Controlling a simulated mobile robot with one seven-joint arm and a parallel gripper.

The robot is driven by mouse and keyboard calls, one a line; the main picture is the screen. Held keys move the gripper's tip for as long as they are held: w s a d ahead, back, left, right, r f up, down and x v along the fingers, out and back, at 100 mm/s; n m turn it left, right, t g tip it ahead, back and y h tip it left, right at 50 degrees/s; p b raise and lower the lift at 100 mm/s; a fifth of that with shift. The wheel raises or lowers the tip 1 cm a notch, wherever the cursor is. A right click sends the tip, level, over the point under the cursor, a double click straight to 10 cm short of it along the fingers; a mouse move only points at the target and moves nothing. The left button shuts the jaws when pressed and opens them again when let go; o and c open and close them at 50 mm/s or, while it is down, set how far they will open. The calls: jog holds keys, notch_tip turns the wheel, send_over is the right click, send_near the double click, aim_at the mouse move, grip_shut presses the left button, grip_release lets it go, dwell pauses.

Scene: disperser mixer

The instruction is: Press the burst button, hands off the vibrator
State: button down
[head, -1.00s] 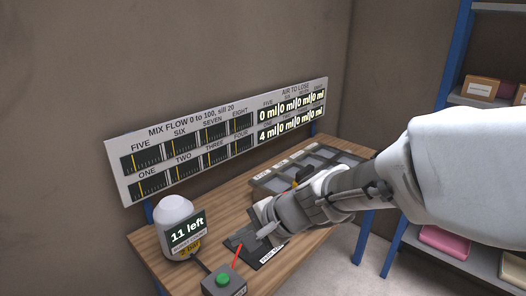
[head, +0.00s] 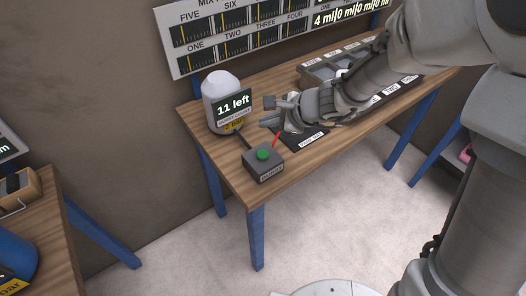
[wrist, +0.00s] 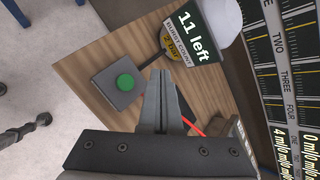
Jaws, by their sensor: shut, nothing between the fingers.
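The burst button is a green cap (head: 263,154) on a dark grey box (head: 265,168) near the front left corner of the wooden table. In the wrist view the green cap (wrist: 125,82) shows left of my fingers. My gripper (head: 268,112) is shut and empty, above the table and behind the box, apart from the button. Its fingers also show in the wrist view (wrist: 160,80). A white rounded unit (head: 221,88) with a screen reading "11 left" stands behind the box. I cannot pick out a vibrator for certain.
A dark mat (head: 304,140) with a label lies under my arm. A grey compartment tray (head: 318,72) is at the back right. A red stick (head: 277,138) rises behind the box. The gauge panel (head: 180,66) stands along the back. Another table (head: 62,262) is at lower left.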

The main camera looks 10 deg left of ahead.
jog(key=b, duration=0.5)
send_over(267, 155)
notch_tip(267, 155, down, 7)
jog(key=shift+a+r, duration=0.1)
jog(key=shift+r, duration=0.05)
jog(key=shift+f+b, duration=0.9)
jog(key=shift+b, duration=0.35)
jog(key=shift+f, duration=0.1)
dwell(0.5)
jog(key=shift+f+b, duration=0.3)
jog(key=shift+b, duration=0.3)
jog(key=shift+f+b, duration=0.6)
jog(key=shift+b, duration=0.05)
dwell(0.5)
jog(key=shift+r, duration=0.1)
jog(key=shift+r+p, duration=0.8)
jog(key=shift+r, duration=0.1)
jog(key=shift+r, duration=0.1)
